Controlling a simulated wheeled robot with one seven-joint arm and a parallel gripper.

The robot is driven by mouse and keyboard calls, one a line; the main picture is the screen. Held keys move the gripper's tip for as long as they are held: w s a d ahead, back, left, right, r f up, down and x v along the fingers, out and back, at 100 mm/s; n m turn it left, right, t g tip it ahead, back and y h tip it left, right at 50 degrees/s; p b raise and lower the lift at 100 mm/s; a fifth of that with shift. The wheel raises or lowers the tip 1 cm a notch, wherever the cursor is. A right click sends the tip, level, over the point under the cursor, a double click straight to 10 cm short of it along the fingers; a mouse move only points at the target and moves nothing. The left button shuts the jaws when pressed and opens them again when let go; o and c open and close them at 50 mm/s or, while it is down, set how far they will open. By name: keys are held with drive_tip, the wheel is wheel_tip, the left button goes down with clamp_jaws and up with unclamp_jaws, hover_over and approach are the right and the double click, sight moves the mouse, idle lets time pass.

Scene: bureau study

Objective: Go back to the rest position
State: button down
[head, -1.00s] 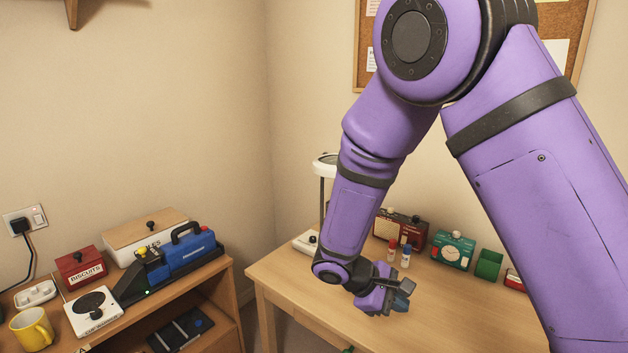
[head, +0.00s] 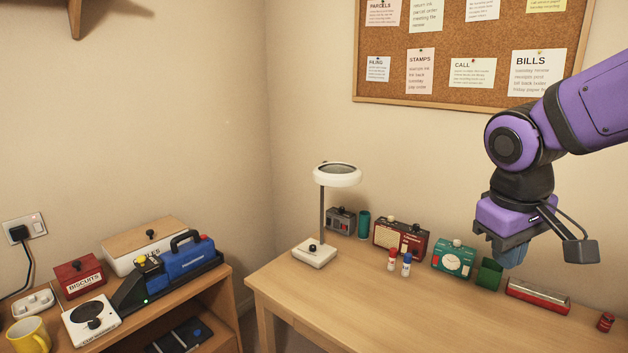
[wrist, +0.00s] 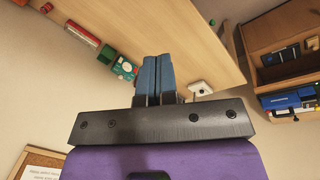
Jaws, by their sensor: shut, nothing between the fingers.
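My gripper (head: 510,252) is at the right in the head view, raised above the back right part of the desk (head: 400,305) and pointing down. In the wrist view its two blue fingers (wrist: 157,80) lie side by side, shut, with nothing between them. My purple arm enters from the right edge in the head view. The gripper hangs in front of the wall, above the green box and the red tray, and touches nothing that I can see.
Along the desk's back stand a lamp (head: 316,252), a red radio (head: 400,238), two small bottles (head: 392,261), a green clock (head: 453,258) and a red tray (head: 537,296). A corkboard (head: 440,92) hangs behind. A side shelf (head: 215,283) at left holds a yellow mug (head: 28,336). The desk's front is clear.

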drive_tip(key=s+d+r+m+t+y, duration=0.2)
drive_tip(key=s+r, duration=0.4)
drive_tip(key=s, duration=0.3)
drive_tip(key=shift+s+m+t, duration=0.4)
drive_tip(key=shift+m+t, duration=0.2)
drive_tip(key=shift+t, duration=0.4)
drive_tip(key=shift+r, duration=0.1)
